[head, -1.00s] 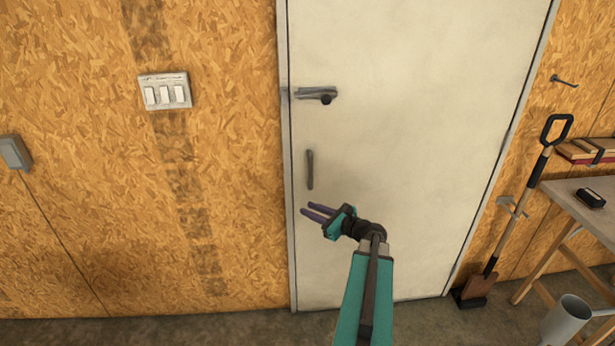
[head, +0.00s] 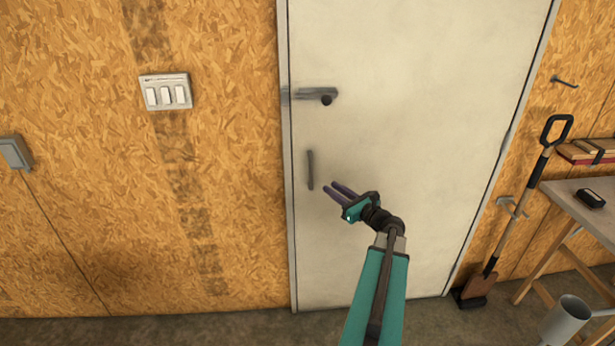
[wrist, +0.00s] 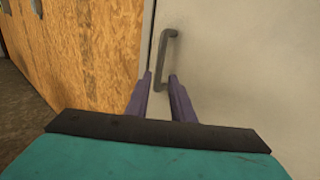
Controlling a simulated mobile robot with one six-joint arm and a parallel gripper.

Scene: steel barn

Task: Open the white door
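The white door (head: 420,120) stands shut in its frame in the head view. A dark vertical pull handle (head: 310,170) is on its left side, below a horizontal latch (head: 315,95) with a dark round knob. My gripper (head: 335,189) is to the right of the pull handle and slightly lower, apart from it in the picture. Its two purple fingers are spread a little, with nothing between them. In the wrist view the pull handle (wrist: 163,60) shows just beyond the fingertips (wrist: 160,76), roughly in line with the gap between them.
A light switch panel (head: 166,92) is on the wooden wall left of the door. A shovel (head: 515,220) leans right of the door, beside a workbench (head: 590,205) and a grey metal container (head: 566,320).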

